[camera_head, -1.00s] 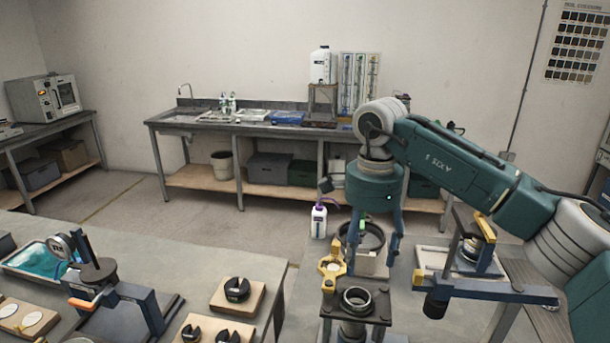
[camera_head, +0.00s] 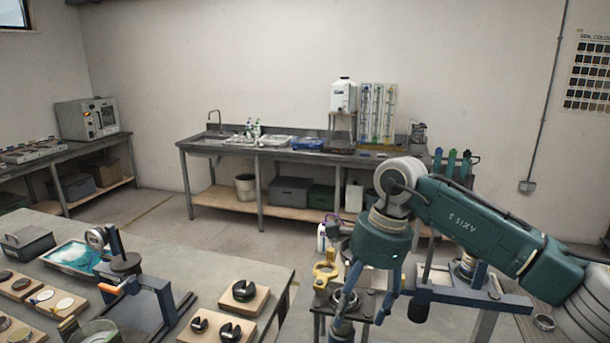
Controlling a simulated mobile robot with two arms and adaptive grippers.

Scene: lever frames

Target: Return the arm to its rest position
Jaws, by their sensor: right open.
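My right arm (camera_head: 470,215) comes in from the right, teal with a pale grey elbow joint. Its gripper (camera_head: 364,298) points down with two blue fingers spread apart, and nothing shows between them as held. In the picture the fingers overlap a small dark stand (camera_head: 320,306) that carries a black ring (camera_head: 345,300) and a yellow fixture (camera_head: 325,273). I cannot tell whether the fingers touch it. My left gripper is not in view.
A blue lever frame (camera_head: 475,294) stands close right of the gripper. A white wash bottle (camera_head: 328,236) is behind it. The left bench (camera_head: 215,262) holds a press (camera_head: 140,285) and wooden blocks (camera_head: 243,296). Bare floor lies between the benches and the sink counter (camera_head: 290,150).

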